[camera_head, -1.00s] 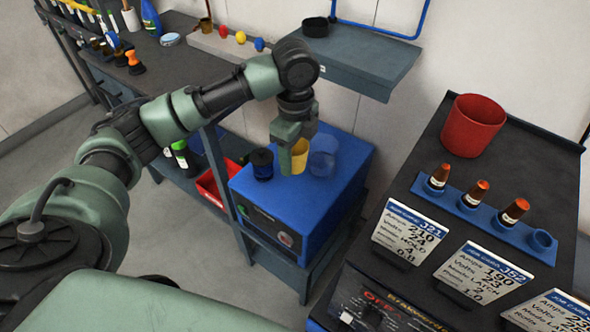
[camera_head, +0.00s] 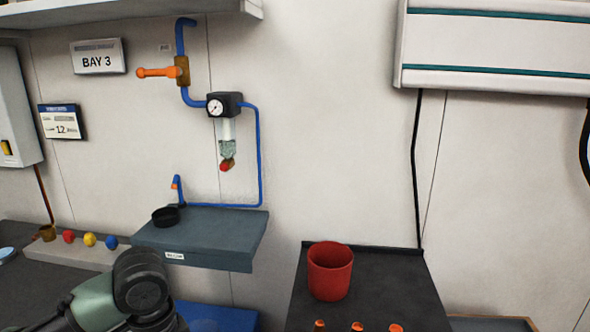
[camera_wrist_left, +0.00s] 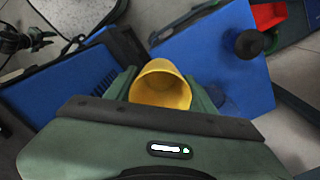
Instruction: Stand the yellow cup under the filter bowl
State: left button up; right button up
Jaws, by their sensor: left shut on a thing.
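The yellow cup (camera_wrist_left: 162,88) is between the fingers of my left gripper (camera_wrist_left: 160,94) in the left wrist view. The gripper is shut on it, and the cup's open mouth shows toward the camera. In the head view only part of my left arm shows at the lower left; the gripper and cup are below the picture. The filter bowl (camera_head: 228,146) is clear, hangs under a black regulator with a gauge (camera_head: 224,105) on the wall, and has a red and brown part at its bottom. My right gripper is not in view.
A blue-grey wall shelf (camera_head: 215,232) lies below the filter bowl, with a black round dish (camera_head: 165,217) at its left and bare room at its right. Blue pipe (camera_head: 259,155) runs down the wall. A red pot (camera_head: 330,272) stands right. A blue box (camera_wrist_left: 205,55) lies below the cup.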

pick_arm(q)
jog(key=s+d+r+n+p, duration=0.1)
jog(key=s+d+n, duration=0.1)
jog(key=s+n, duration=0.4)
jog(key=n, duration=0.3)
jog(key=shift+s+r+n, duration=0.3)
jog(key=shift+s+n, duration=0.05)
jog(key=shift+n, duration=0.05)
jog(key=shift+d+f, duration=0.1)
